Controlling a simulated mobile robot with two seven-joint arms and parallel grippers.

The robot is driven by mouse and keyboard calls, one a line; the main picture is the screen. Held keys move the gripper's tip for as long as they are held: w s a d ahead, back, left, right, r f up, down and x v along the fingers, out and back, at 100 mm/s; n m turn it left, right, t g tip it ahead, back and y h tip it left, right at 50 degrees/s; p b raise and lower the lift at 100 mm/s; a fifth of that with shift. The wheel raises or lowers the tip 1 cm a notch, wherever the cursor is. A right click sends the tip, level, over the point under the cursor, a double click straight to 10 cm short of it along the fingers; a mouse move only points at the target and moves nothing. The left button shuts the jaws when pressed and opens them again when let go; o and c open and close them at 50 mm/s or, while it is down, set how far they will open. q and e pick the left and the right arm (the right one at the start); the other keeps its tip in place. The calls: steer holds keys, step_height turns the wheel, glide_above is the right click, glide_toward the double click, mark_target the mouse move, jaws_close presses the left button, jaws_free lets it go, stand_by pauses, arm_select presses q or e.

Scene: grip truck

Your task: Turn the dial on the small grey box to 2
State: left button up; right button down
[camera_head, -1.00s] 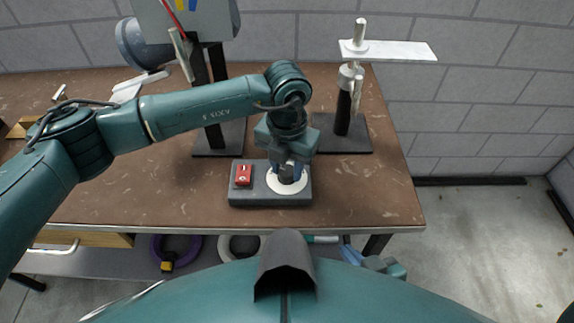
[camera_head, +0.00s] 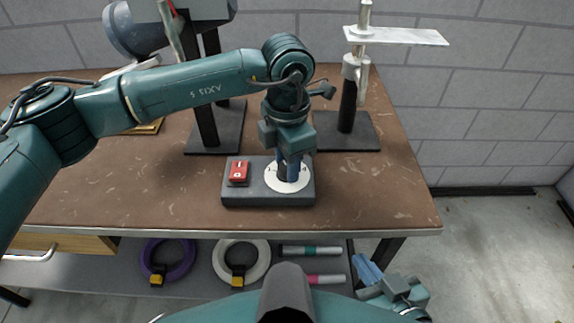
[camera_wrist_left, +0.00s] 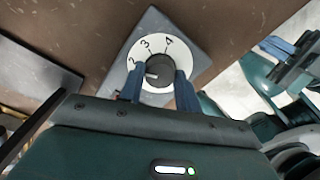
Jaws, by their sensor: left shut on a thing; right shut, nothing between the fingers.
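The small grey box (camera_head: 268,193) sits near the table's front edge, with a red switch (camera_head: 238,172) on its left and a white dial plate (camera_head: 273,183) on its right. My left gripper (camera_head: 288,174) points down over the dial, shut on its dark knob. In the left wrist view, the fingers (camera_wrist_left: 160,90) lie on both sides of the knob (camera_wrist_left: 161,68). The knob's white mark points left, just below the number 2 (camera_wrist_left: 131,63); 3 and 4 also show. The left finger hides part of the scale. My right gripper (camera_head: 366,270) is shut and empty, low beyond the table's front edge.
Behind the box are a dark stand (camera_head: 348,105) with a pale plate (camera_head: 400,36) and another dark stand (camera_head: 208,130). A purple ring (camera_head: 150,252) and a white ring (camera_head: 262,262) lie on the lower shelf.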

arm_select(q)
steer(key=shift+m, duration=0.3)
steer(key=o, duration=1)
steer(key=shift+r, duration=0.1)
step_height(320, 180, up, 13)
steer(key=shift+r, duration=0.1)
stand_by(0.3)
